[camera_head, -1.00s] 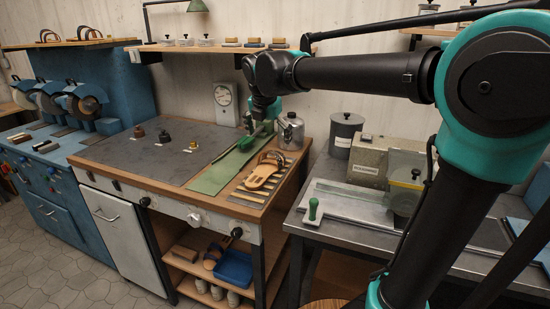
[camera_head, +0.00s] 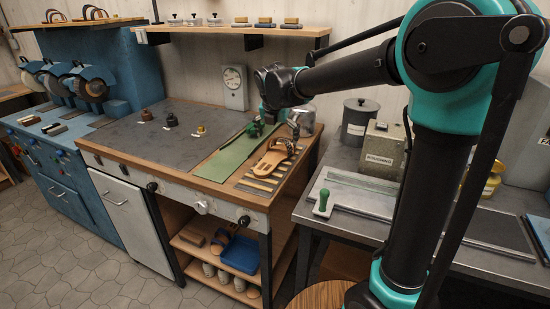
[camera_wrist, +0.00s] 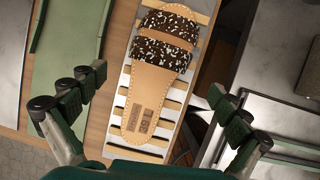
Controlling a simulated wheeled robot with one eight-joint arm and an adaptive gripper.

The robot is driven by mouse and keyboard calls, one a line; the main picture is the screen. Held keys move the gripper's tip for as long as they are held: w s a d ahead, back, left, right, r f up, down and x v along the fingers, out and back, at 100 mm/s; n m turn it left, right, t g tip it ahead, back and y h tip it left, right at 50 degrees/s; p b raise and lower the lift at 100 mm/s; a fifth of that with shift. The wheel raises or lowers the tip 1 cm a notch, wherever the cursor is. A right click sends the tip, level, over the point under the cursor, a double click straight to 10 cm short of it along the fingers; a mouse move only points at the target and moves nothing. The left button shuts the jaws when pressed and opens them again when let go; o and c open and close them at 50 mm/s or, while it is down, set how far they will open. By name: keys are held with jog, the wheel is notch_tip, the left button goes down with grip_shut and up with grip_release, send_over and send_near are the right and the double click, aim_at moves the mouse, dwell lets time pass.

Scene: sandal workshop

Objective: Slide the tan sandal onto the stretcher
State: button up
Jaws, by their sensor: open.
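The tan sandal (camera_head: 266,163) lies flat at the right end of the wooden bench top, on a slatted rack (camera_head: 262,185). In the wrist view, the sandal (camera_wrist: 150,95) has a tan sole with stamped marks at the heel and dark, white-flecked straps at the toe end. My gripper (camera_head: 275,126) is above the back part of the bench, near the sandal. In the wrist view, my gripper (camera_wrist: 155,105) has its fingers spread wide on either side of the sandal, apart from it and empty. I cannot pick out the stretcher with certainty.
A green mat (camera_head: 226,158) lies left of the sandal, and a dark plate (camera_head: 165,125) with small knobs lies further left. A metal pot (camera_head: 301,118) stands close behind the rack. A steel table (camera_head: 350,200) with a green-handled tool (camera_head: 322,203) is at right.

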aim_at(279, 153)
jog(key=shift+x, duration=2.8)
jog(key=shift+s, duration=0.2)
jog(key=c, duration=1.4)
jog(key=shift+c, duration=0.2)
